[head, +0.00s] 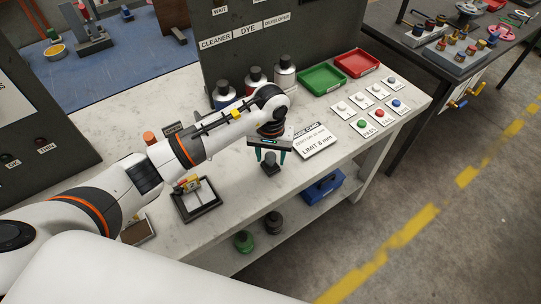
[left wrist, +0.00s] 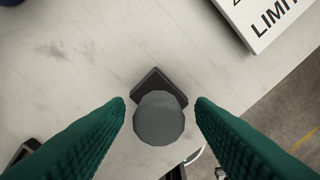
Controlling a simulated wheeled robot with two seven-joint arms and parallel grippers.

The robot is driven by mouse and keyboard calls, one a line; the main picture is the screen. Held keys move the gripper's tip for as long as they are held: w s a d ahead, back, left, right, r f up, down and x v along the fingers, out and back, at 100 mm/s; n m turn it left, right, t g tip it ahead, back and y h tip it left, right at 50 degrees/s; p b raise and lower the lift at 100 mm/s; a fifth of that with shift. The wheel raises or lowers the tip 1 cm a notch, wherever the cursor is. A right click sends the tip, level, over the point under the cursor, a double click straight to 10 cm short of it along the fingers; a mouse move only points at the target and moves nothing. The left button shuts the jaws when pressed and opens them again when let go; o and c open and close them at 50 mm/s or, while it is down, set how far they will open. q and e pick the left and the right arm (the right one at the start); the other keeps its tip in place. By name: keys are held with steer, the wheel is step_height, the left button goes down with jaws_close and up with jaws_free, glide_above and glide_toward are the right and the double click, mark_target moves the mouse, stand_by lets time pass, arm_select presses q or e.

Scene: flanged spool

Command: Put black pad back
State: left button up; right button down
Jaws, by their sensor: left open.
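A small black pad (left wrist: 150,84), square with a round grey knob on top, lies on the pale tabletop in the left wrist view. In the head view the pad (head: 270,164) shows dark below my left gripper (head: 270,155). The gripper is open, with one green finger on each side of the knob and a gap visible at both sides in the left wrist view (left wrist: 160,104). The knob hides part of the pad. I cannot tell the height of the fingertips over the table. My right gripper is out of view.
A black-rimmed tray (head: 198,203) stands left of the pad. A white "LIMIT" card (head: 315,142) lies to its right. Several bottles (head: 254,80), a green tray (head: 321,79) and a red tray (head: 356,63) stand behind.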

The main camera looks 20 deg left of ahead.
mark_target(271, 155)
arm_select(q)
step_height(271, 155, up, 10)
steer(key=b, duration=0.3)
steer(key=shift+r, duration=0.6)
